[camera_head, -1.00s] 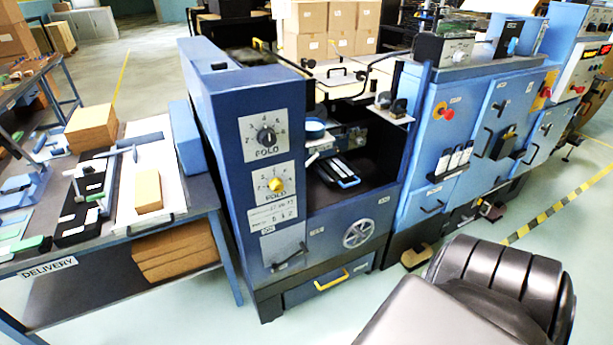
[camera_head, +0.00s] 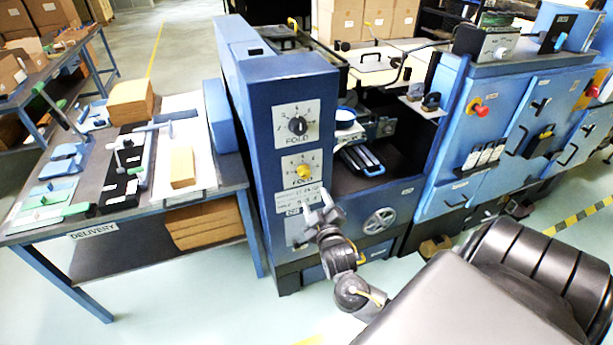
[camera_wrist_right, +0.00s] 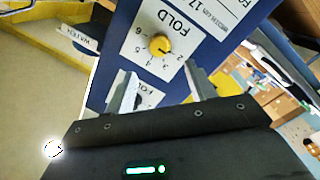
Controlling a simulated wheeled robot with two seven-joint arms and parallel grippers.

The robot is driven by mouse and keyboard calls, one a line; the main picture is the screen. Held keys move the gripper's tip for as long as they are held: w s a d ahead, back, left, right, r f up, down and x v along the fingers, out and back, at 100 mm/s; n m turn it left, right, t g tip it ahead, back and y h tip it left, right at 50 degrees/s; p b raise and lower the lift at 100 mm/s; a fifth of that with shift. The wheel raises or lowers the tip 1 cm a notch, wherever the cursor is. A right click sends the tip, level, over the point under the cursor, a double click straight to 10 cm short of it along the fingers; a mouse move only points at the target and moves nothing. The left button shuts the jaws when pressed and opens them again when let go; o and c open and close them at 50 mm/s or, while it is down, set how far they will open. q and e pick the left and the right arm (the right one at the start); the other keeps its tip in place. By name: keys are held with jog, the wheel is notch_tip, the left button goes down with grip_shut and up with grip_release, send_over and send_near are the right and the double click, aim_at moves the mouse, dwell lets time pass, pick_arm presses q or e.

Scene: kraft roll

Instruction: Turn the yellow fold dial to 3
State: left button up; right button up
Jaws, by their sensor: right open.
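The yellow fold dial (camera_head: 303,171) is a small round knob on a white numbered plate on the front of the blue folding machine (camera_head: 262,130). In the right wrist view the yellow dial (camera_wrist_right: 160,44) shows upside down, with numbers around it; I cannot tell surely which number it points at. My right gripper (camera_head: 320,207) is open and empty, a little below the dial and in front of the panel. In the wrist view its two fingers (camera_wrist_right: 160,88) stand apart, with the dial beyond the tips and not touched. My left gripper is not in view.
A black fold dial (camera_head: 298,125) sits on a plate above the yellow one. A handwheel (camera_head: 379,220) is to the right of the gripper. The delivery table (camera_head: 60,225) with boards and tools stands at left. Open floor lies in front.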

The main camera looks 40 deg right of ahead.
aim_at(306, 175)
jog(key=p+x, duration=0.1)
jog(key=x, duration=0.8)
jog(key=shift+w+d+r+p, duration=0.1)
jog(key=shift+w+r+p, duration=0.1)
jog(key=shift+p, duration=0.15)
jog(key=shift+w+d+f, duration=0.15)
jog(key=shift+w+d, duration=0.15)
jog(key=shift+w, duration=0.35)
jog(key=shift+c, duration=0.4)
jog(key=c, duration=0.9)
